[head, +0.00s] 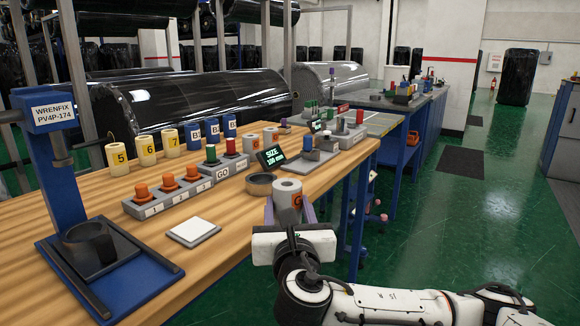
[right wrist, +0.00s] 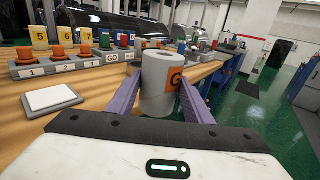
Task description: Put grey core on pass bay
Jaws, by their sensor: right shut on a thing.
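The grey core (head: 287,188) is an upright grey cylinder with a hole in its top and an orange label bearing a dark letter. My right gripper (head: 289,211) is shut on it, with a purple finger on each side. The right wrist view also shows the core (right wrist: 156,92) between the fingers (right wrist: 158,95). It is at the bench's front edge; its height above the wood is unclear. A small green sign (head: 316,126) and a red sign (head: 343,108) stand at the bench's far end; their words are too small to read, so I cannot tell which spot is the pass bay.
A brown ring (head: 260,185) and a size display (head: 271,157) are just behind the core. A grey rack with orange knobs (head: 168,190), a GO block (head: 220,170) and a white pad (head: 193,231) lie to the left. A blue press (head: 62,150) stands at far left.

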